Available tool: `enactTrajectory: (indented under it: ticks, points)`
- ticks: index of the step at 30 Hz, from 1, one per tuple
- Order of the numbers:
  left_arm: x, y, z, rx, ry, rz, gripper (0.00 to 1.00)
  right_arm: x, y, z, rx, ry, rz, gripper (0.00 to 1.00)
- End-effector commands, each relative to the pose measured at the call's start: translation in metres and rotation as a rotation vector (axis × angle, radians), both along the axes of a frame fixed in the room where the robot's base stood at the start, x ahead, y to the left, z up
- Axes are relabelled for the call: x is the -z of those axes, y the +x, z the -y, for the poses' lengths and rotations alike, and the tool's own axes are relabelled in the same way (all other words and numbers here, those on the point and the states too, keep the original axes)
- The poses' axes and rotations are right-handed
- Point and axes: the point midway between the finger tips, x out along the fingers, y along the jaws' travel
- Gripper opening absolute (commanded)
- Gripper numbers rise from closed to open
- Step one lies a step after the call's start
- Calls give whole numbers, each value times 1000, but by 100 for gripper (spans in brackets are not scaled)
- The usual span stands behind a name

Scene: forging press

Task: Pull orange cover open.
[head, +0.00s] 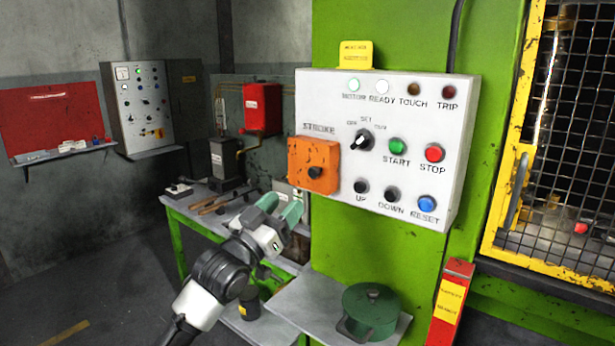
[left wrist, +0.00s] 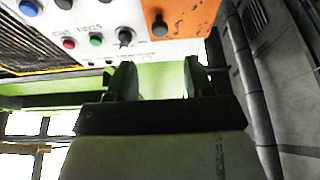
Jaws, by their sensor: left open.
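The orange cover (head: 318,162) is a worn square plate with a black knob low on its face. It sits at the left end of the white control panel (head: 280,85), under the label STROKE, and looks closed against it. In the left wrist view the cover (left wrist: 190,14) is at the top, with its knob near the panel edge. My left gripper (head: 281,207) has green fingers, is open and empty, and is below and left of the cover, apart from it. In the left wrist view its fingers (left wrist: 158,78) stand apart below the knob. My right gripper is not in view.
The panel carries a selector, several buttons and lamps. A green pot (head: 371,312) stands on a grey shelf below. A workbench with tools (head: 210,203) and a red box (head: 262,108) are behind my left arm. A yellow-framed mesh guard (head: 565,130) is at right.

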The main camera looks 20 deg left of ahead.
Motion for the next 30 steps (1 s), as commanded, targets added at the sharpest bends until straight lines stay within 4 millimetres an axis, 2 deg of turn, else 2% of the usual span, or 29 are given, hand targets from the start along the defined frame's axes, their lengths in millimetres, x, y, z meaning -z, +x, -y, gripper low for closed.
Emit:
enactTrajectory:
  ticks: [6,15,21,28,29,30]
  points:
    - [-21,36,13,-1,0,0,52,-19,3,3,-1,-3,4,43]
    - [-35,75,27,-2,0,-2,52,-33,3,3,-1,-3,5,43]
    - [-37,84,30,-2,1,-2,52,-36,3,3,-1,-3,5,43]
    - [-36,84,30,-2,1,-2,52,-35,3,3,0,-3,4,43]
    - [-36,84,30,-2,1,-2,50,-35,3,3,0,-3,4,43]
    - [-36,84,30,-2,1,-2,44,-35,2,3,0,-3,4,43]
